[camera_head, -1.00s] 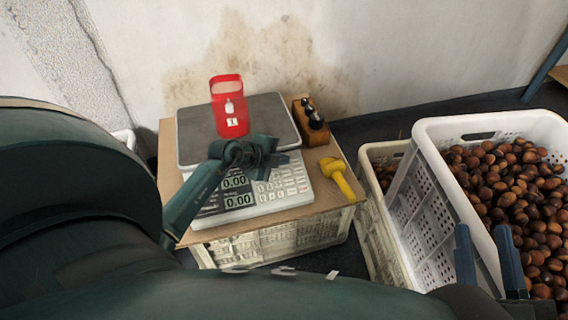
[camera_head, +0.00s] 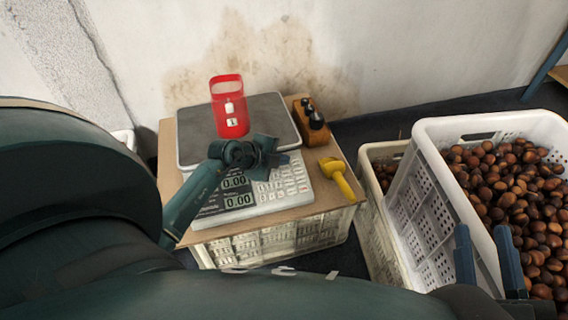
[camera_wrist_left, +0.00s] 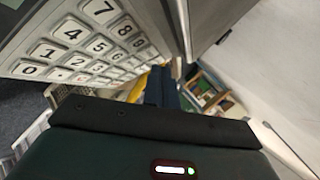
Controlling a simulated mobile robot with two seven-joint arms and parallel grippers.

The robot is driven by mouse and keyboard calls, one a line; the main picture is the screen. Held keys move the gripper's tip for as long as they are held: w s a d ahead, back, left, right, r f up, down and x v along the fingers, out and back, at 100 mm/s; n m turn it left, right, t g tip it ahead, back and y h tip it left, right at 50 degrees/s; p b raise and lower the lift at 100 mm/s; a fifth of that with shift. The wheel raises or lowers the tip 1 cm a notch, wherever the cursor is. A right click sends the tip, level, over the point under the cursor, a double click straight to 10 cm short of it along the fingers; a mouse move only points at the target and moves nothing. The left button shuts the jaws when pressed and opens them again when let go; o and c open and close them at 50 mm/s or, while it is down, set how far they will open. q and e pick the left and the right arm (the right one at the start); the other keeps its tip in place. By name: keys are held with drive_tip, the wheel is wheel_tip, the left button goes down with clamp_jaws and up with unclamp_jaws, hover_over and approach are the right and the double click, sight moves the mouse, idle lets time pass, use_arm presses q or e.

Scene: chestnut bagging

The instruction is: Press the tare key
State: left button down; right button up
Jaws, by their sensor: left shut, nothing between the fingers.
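The scale (camera_head: 212,213) stands on a board, with a grey weighing plate (camera_head: 188,140) and two readouts (camera_head: 237,190) that show 0.00. Its keypad (camera_head: 290,183) is at the front right; large number keys (camera_wrist_left: 70,32) show in the left wrist view. I cannot make out which key is tare. My left gripper (camera_head: 268,152) is shut and empty, over the upper part of the keypad, hiding some keys. Its fingers (camera_wrist_left: 162,88) also show in the left wrist view; I cannot tell whether they touch a key. My right gripper (camera_head: 484,262) is open and empty by the chestnut crate.
A red open-topped bag (camera_head: 230,108) stands on the weighing plate. A wooden block with black knobs (camera_head: 311,120) and a yellow tool (camera_head: 337,174) lie right of the scale. A white crate (camera_head: 434,210) full of chestnuts (camera_head: 520,190) stands at right. A stained wall closes off the back.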

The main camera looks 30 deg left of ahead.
use_arm(q)
drive_tip(key=shift+f, duration=0.1)
idle(0.4)
drive_tip(key=shift+w+a+f, duration=0.1)
drive_tip(key=shift+f, duration=0.2)
drive_tip(key=shift+a+f, duration=0.1)
drive_tip(key=shift+f, duration=0.2)
idle(0.6)
drive_tip(key=shift+p, duration=0.3)
drive_tip(key=shift+d+r+p, duration=0.2)
drive_tip(key=shift+r+p, duration=0.55)
drive_tip(key=shift+p, duration=0.5)
